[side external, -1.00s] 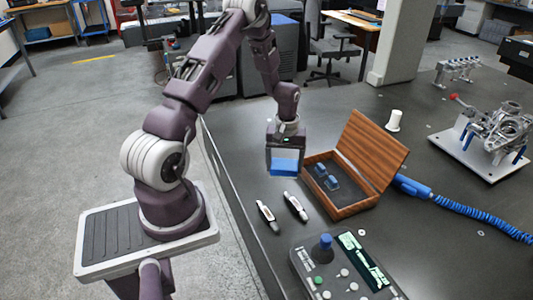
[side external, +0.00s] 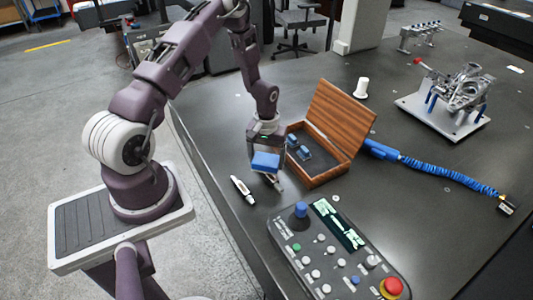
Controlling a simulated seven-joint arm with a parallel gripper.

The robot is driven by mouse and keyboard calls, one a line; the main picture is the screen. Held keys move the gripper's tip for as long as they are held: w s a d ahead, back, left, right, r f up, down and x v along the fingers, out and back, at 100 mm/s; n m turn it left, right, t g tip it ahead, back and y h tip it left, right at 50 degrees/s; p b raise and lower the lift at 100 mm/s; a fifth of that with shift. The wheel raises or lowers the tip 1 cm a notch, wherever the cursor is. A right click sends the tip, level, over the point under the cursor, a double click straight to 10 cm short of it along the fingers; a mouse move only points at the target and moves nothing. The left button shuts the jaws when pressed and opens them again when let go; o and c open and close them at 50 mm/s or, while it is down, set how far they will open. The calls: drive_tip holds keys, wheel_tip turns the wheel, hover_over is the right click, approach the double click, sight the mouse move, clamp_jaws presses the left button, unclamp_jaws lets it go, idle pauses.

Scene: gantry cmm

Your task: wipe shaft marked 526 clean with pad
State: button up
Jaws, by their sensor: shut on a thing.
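My gripper (side external: 266,153) is shut on a blue pad (side external: 265,163), low over the dark table. Two short light shafts with dark parts lie on the table. The left shaft (side external: 243,190) is in full view, clear of the gripper. The right shaft (side external: 278,185) is mostly hidden behind the pad and gripper, with only its near end showing. The pad is over or against this right shaft; I cannot tell whether they touch. The numbers on the shafts are too small to read.
An open wooden case (side external: 318,178) with blue items inside stands just right of my gripper. A control panel (side external: 335,255) with a blue knob lies in front. A blue coiled cable (side external: 450,174), a white spool (side external: 361,88) and a metal fixture (side external: 455,95) are farther right.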

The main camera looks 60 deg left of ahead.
sight(274, 167)
wheel_tip(274, 167, down, 2)
drive_tip(key=shift+d+f, duration=0.2)
drive_tip(key=shift+d, duration=0.05)
drive_tip(key=shift+c, duration=0.5)
drive_tip(key=shift+w+d+f, duration=0.1)
drive_tip(key=shift+d, duration=0.8)
drive_tip(key=shift+w+d+f, duration=0.1)
drive_tip(key=shift+d, duration=0.8)
drive_tip(key=a, duration=0.4)
drive_tip(key=shift+s, duration=0.2)
drive_tip(key=shift+r, duration=4.15)
drive_tip(key=shift+f, duration=0.15)
